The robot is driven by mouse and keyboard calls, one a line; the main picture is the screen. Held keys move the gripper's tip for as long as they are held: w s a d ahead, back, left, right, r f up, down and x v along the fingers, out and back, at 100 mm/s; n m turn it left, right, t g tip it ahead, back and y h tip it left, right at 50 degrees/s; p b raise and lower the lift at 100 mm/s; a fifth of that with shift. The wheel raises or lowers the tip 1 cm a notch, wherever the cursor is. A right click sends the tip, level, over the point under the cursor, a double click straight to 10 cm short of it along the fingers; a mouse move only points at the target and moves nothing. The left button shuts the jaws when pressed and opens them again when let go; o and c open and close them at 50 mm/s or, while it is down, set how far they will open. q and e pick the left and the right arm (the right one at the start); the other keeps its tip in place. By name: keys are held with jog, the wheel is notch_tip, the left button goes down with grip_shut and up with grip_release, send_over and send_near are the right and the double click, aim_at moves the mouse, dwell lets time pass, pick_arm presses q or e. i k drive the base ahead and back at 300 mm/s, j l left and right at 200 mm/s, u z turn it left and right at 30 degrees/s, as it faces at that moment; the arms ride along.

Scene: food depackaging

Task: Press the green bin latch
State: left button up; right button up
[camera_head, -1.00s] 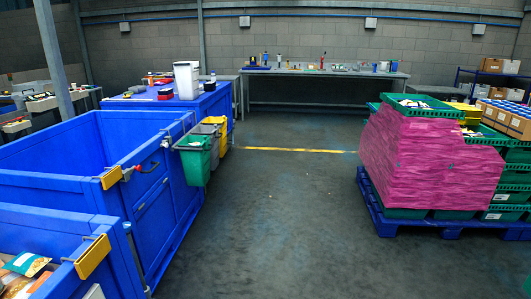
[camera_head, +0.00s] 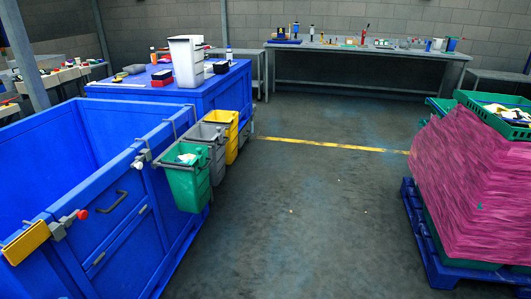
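The green bin (camera_head: 188,182) hangs on the right side of the large blue container (camera_head: 97,215), at its far end. A white and light blue item shows in its top. A grey bin (camera_head: 213,148) and a yellow bin (camera_head: 229,132) hang behind it in a row. A small grey fitting with a white end (camera_head: 142,158) sits on the container rim just left of the green bin. I cannot tell whether it is the green bin's latch, and no other latch is clear. Neither of my grippers is in view.
A yellow plate with a grey clamp and red knob (camera_head: 83,214) sits on the near rim. A blue cabinet (camera_head: 215,97) bears a white container (camera_head: 186,62). A pink-wrapped stack (camera_head: 470,190) stands on a blue pallet (camera_head: 425,240) at right. The floor (camera_head: 305,220) between is clear.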

aim_at(199, 157)
jog(key=i+l+u, duration=0.15)
jog(key=i+u, duration=0.15)
jog(key=i, duration=0.15)
jog(key=i+l+u, duration=0.35)
jog(key=i+j, duration=0.05)
jog(key=j, duration=0.05)
